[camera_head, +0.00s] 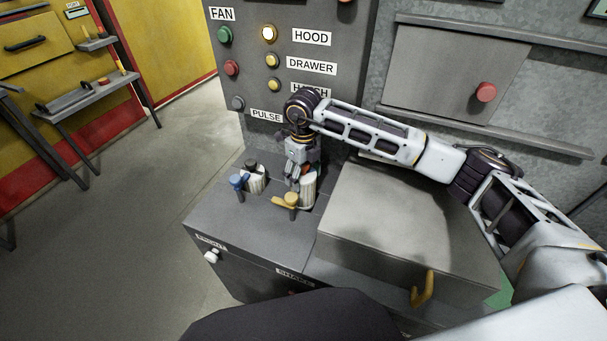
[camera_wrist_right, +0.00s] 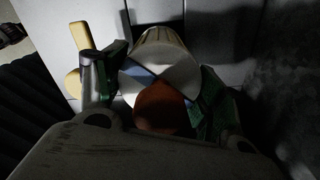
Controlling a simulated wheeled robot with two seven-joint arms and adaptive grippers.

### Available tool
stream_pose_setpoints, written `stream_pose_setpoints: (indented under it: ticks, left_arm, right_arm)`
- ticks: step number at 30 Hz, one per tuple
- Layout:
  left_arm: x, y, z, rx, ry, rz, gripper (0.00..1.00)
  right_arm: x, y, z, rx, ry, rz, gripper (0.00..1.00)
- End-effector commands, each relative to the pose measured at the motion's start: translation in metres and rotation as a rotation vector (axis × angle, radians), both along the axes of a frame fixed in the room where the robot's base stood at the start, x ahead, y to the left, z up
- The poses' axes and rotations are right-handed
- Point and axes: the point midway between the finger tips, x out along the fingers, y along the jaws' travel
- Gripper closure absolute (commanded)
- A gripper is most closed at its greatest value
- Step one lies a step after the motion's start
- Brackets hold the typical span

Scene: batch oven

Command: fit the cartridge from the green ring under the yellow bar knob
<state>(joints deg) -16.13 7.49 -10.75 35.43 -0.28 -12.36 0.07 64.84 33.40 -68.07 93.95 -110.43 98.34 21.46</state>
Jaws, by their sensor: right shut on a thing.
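The cartridge (camera_head: 308,189) is a white ribbed cylinder, just behind and right of the yellow bar knob (camera_head: 290,201) on the grey bench top. My right gripper (camera_head: 302,170) points down over it and is shut on its top end. In the right wrist view the cartridge (camera_wrist_right: 166,46) lies between the two fingers (camera_wrist_right: 158,72), with a rounded red-brown part and blue and white patches at its near end. The yellow knob (camera_wrist_right: 82,37) is beside the left finger. I cannot tell whether the cartridge's base is seated. I cannot make out a green ring. My left gripper is not in view.
A blue knob (camera_head: 238,181) and a second ribbed cylinder with a dark top (camera_head: 256,176) stand left of the yellow knob. A raised grey box lid (camera_head: 400,221) with a yellow handle (camera_head: 422,289) is close on the right. The button panel (camera_head: 285,50) rises behind.

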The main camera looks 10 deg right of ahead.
Motion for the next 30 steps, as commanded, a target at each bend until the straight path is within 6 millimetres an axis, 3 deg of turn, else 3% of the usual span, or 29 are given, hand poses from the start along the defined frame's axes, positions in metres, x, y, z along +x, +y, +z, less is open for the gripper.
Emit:
stream_pose_setpoints:
  ticks: [1, 30]
  left_arm:
    - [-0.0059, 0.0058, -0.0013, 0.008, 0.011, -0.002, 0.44]
    - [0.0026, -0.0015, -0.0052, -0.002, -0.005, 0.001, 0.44]
  right_arm:
    - [0.0004, 0.0, -0.0005, 0.001, -0.001, 0.0, 0.84]
    - [0.0003, 0.0001, -0.007, 0.001, -0.001, 0.0, 0.84]
